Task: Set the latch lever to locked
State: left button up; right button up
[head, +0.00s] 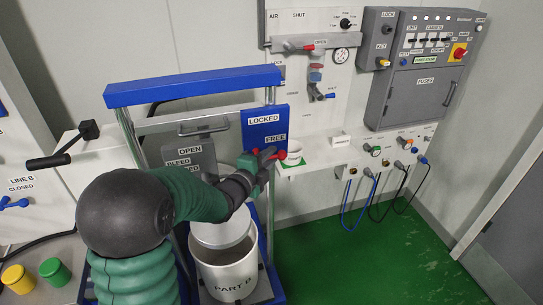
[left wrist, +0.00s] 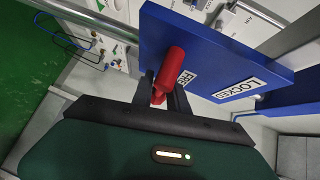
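The latch lever has a red grip (head: 281,154) and sits at the lower edge of a blue panel (head: 265,122). The panel carries a LOCKED label above and a FREE label below. The lever is beside the FREE label. My left gripper (head: 264,158) is at the lever. In the left wrist view the red grip (left wrist: 173,66) stands between the two dark fingers of the left gripper (left wrist: 162,92), which close in on both its sides. The lever's pivot is hidden. My right gripper is not in view.
A blue-topped frame (head: 195,86) surrounds a white drum marked PART B (head: 226,278). A white cup (head: 293,153) on a shelf is close to the right. Green floor (head: 390,260) is clear at right.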

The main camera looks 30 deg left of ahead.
pick_arm(q)
jog(key=shift+w+d+r, duration=0.1)
jog(key=shift+w+d, duration=0.1)
jog(key=shift+d, duration=0.3)
grip_shut()
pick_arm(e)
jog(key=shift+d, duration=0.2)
pick_arm(q)
jog(key=shift+a+h, duration=0.15)
jog(key=shift+h, duration=0.15)
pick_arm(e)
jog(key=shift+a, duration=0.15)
